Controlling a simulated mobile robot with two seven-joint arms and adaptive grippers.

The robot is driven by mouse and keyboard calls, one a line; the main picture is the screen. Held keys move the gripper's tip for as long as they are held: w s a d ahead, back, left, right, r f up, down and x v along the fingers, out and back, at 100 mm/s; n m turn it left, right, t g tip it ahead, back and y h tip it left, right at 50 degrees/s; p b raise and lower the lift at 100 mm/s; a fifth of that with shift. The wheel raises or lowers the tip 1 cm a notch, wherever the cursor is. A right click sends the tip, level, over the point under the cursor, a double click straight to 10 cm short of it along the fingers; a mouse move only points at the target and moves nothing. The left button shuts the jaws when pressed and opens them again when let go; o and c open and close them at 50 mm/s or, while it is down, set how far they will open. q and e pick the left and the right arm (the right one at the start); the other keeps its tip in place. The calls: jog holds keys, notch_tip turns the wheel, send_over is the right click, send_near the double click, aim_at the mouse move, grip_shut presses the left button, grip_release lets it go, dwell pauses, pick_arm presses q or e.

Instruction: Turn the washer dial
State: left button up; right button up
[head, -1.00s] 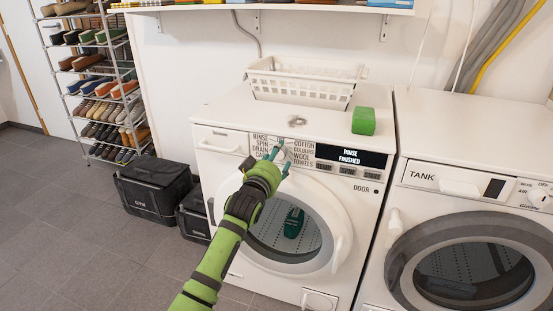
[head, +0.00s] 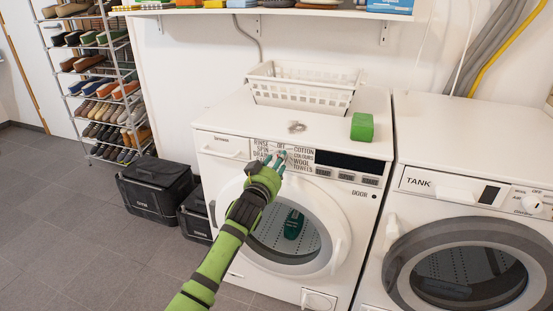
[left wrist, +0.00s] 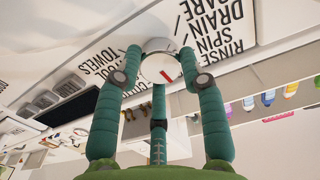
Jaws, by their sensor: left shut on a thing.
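The fingers partly hide the dial in the head view. The washer's display (head: 348,161) is dark. My right gripper is not in view.
A white basket (head: 300,90) and a green block (head: 362,127) stand on the washer. A second machine (head: 440,185) marked TANK stands close on the right. Black boxes (head: 155,190) and a shoe rack (head: 100,90) are at left. The floor at front left is clear.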

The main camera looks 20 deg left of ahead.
pick_arm(q)
jog(key=shift+f+m+p, duration=0.35)
jog(key=shift+f+m, duration=0.05)
jog(key=shift+m, duration=0.5)
jog(key=shift+f, duration=0.1)
jog(key=o, duration=1.1)
jog(key=shift+o, duration=0.2)
jog(key=shift+a, duration=0.1)
jog(key=shift+s+r, duration=0.15)
jog(key=shift+r, duration=0.1)
jog(key=s, duration=1.1)
jog(key=shift+s+a, duration=0.15)
jog(key=shift+s, duration=0.2)
